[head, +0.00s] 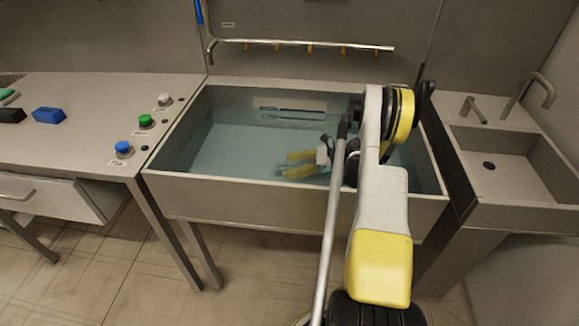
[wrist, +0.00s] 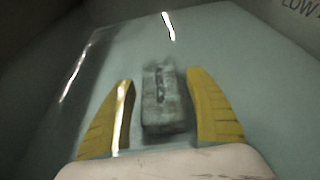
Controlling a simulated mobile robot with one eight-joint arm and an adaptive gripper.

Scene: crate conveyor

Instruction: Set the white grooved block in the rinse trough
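The rinse trough (head: 300,205) is a wide steel basin holding bluish water, at the centre of the head view. My gripper (head: 287,165) reaches down into it, its two yellow fingers apart and pointing left. In the wrist view, a greyish-white block (wrist: 165,120) with a dark groove along its top lies between the open fingers (wrist: 162,78). Narrow gaps show between the block and the fingers. The block looks to be on the trough floor, though the view is dim and blurred. I cannot make out the block in the head view.
A steel counter (head: 85,105) at left carries a blue block (head: 48,115), a black block (head: 11,115) and coloured buttons (head: 146,121). A small sink (head: 500,170) with a tap adjoins the trough at right. A rail (head: 300,43) with yellow hooks runs behind the trough.

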